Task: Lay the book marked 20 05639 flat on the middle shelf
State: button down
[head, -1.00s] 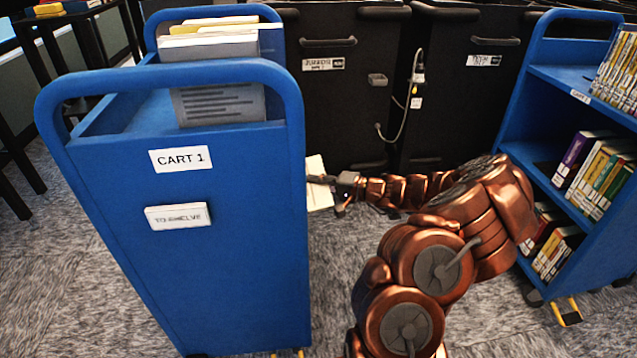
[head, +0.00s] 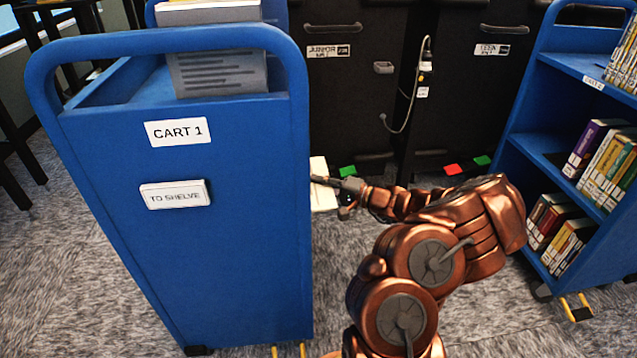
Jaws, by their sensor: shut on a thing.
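My gripper (head: 336,184) is at the right side of the blue cart labelled CART 1 (head: 220,235). It is shut on a pale book (head: 320,197), which shows only in part past the cart's right edge. The book's label cannot be read from here. The cart's end panel hides its shelves, so I cannot tell whether the book is inside the cart or touching a shelf.
Books (head: 212,10) and a grey panel with dark lines (head: 220,74) stand on the cart's top. A second blue cart (head: 560,95) with rows of books is at the right. Black cabinets (head: 340,100) stand behind.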

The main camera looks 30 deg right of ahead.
dwell(0.3)
jog(key=c, duration=1.2)
grip_release()
jog(key=shift+o, duration=0.2)
jog(key=shift+f, duration=0.1)
jog(key=v, duration=1.2)
jog(key=shift+a, duration=0.1)
